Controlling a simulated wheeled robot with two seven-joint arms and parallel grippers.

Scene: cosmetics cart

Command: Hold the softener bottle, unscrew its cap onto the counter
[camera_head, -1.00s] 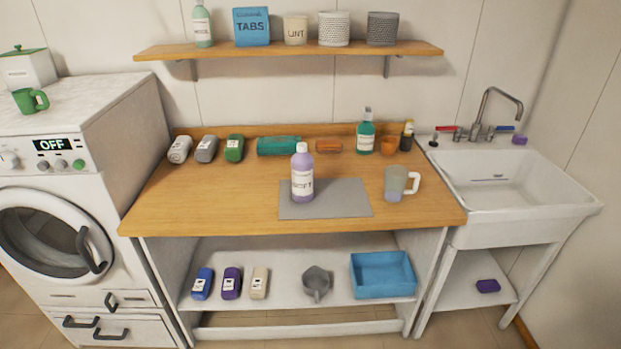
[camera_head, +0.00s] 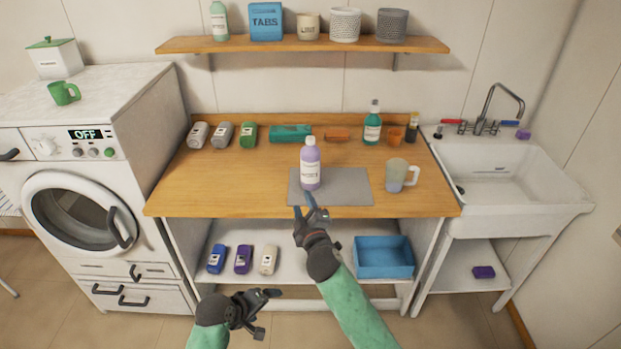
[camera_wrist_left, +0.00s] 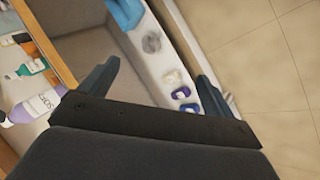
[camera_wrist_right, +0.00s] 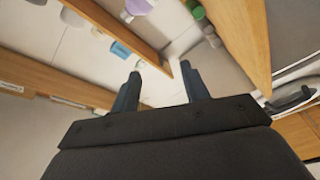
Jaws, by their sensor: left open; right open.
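The softener bottle (camera_head: 310,172) is lilac with a white label and stands upright on a grey mat on the wooden counter (camera_head: 225,190). Its white cap (camera_head: 310,142) is on its neck. The bottle also shows at the left of the left wrist view (camera_wrist_left: 38,105). My right gripper (camera_head: 305,204) is open and empty, in front of the counter's front edge and below the bottle in the head view. My left gripper (camera_head: 268,312) is open and empty, lower and further left, in front of the lower shelf. Neither gripper touches the bottle.
A mug (camera_head: 396,175) stands right of the mat (camera_head: 348,187). A green bottle (camera_head: 372,128) and several small containers line the counter's back. The lower shelf holds a blue tray (camera_head: 384,271) and small bottles. The counter left of the mat is clear.

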